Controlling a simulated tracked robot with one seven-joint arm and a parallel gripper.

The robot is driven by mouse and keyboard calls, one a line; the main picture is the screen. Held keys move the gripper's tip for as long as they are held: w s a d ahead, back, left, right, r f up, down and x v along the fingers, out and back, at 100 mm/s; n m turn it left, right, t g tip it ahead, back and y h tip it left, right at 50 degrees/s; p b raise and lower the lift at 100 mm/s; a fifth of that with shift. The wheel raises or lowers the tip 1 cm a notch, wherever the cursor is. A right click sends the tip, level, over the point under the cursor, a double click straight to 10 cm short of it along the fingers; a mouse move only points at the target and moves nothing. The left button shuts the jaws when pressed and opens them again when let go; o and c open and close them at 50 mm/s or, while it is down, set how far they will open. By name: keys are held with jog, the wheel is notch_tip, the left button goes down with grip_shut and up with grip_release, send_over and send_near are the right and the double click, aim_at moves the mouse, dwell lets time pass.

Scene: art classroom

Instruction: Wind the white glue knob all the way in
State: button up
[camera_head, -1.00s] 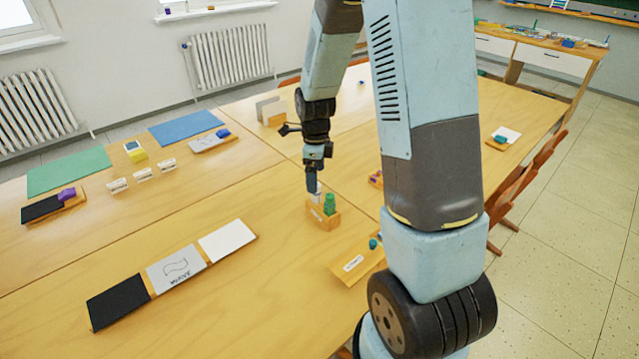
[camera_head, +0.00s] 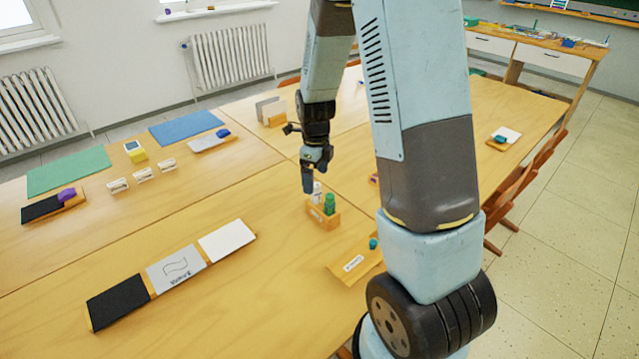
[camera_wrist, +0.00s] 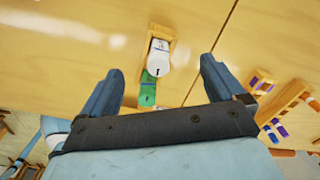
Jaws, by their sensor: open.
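Contact between fingers and glue is not visible.
A wooden board (camera_head: 347,268) with a label and a teal piece lies right of the holder. A long board with black, drawn and white cards (camera_head: 175,268) lies at front left. The table around the holder's left side is clear. Chairs (camera_head: 525,185) stand at the right.

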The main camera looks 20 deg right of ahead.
jog(key=shift+s+f, duration=0.15)
jog(key=shift+f, duration=0.75)
jog(key=shift+c, duration=0.4)
jog(key=c, duration=1.4)
jog(key=shift+c, duration=0.2)
jog(key=n, duration=1.1)
jog(key=shift+n, duration=0.3)
jog(key=o, duration=1.5)
